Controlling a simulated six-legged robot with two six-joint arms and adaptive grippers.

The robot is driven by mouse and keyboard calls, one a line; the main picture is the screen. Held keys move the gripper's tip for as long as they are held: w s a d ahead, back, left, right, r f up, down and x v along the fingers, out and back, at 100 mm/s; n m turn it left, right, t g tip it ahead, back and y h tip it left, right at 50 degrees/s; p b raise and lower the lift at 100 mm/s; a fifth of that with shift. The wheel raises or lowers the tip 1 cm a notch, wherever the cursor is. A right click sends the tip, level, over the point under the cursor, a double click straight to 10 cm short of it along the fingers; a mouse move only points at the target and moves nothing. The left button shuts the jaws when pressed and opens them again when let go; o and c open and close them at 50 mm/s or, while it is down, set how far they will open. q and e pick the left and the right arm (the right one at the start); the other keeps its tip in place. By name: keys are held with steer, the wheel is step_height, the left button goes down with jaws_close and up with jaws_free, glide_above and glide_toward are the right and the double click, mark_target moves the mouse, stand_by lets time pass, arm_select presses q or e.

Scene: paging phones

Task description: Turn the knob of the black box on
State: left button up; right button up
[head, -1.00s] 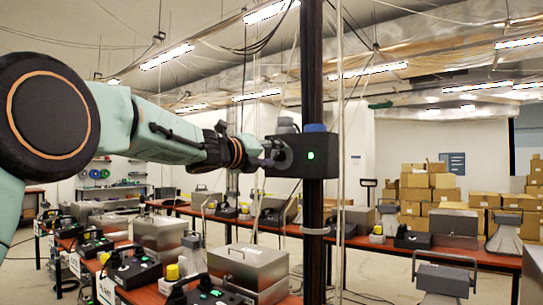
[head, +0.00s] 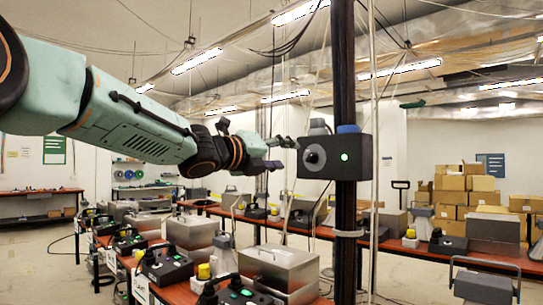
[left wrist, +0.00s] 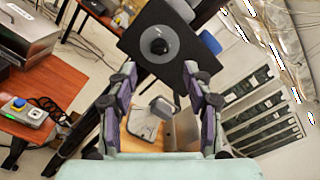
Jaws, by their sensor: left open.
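The black box (head: 335,157) is fixed to a dark upright post. My right gripper is not in view.
The dark post (head: 345,230) runs from top to bottom beside the box, with thin cables hanging near it. Red-topped tables (head: 172,292) below hold several phones and grey metal cases (head: 278,266). Cardboard boxes (head: 470,195) are stacked at the back right.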

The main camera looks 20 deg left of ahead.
arm_select(q)
steer(key=shift+v, duration=1.65)
steer(key=shift+w, duration=0.1)
steer(key=s+d+f+n+g+y+b, duration=0.1)
steer(key=s+d+f+n+g+b, duration=0.1)
steer(key=f+n, duration=1)
steer(key=s+d+f+n+g+y+b, duration=0.1)
steer(key=s+f+n+g, duration=0.35)
steer(key=f, duration=1.45)
steer(key=s+d+f+n+t+y+b, duration=0.1)
steer(key=d+f+n+b, duration=0.1)
steer(key=f+n, duration=1.05)
steer(key=s+f+n+g+y+b, duration=0.1)
steer(key=s+f+g, duration=0.1)
steer(key=s+f, duration=0.45)
steer(key=s+a+f+n+g+y+b, duration=0.15)
steer(key=s+f, duration=0.25)
steer(key=f, duration=0.6)
steer(key=s+f+g+b, duration=0.1)
steer(key=s+f+g, duration=0.1)
steer(key=s+f, duration=0.45)
steer(key=s+f+g+b, duration=0.2)
steer(key=s+f+g, duration=0.1)
steer(key=s+f, duration=0.5)
steer(key=s+f+g+b, duration=0.2)
steer(key=s+f, duration=0.6)
steer(key=s, duration=0.5)
steer(key=shift+g+y, duration=0.35)
steer(key=shift+g, duration=0.15)
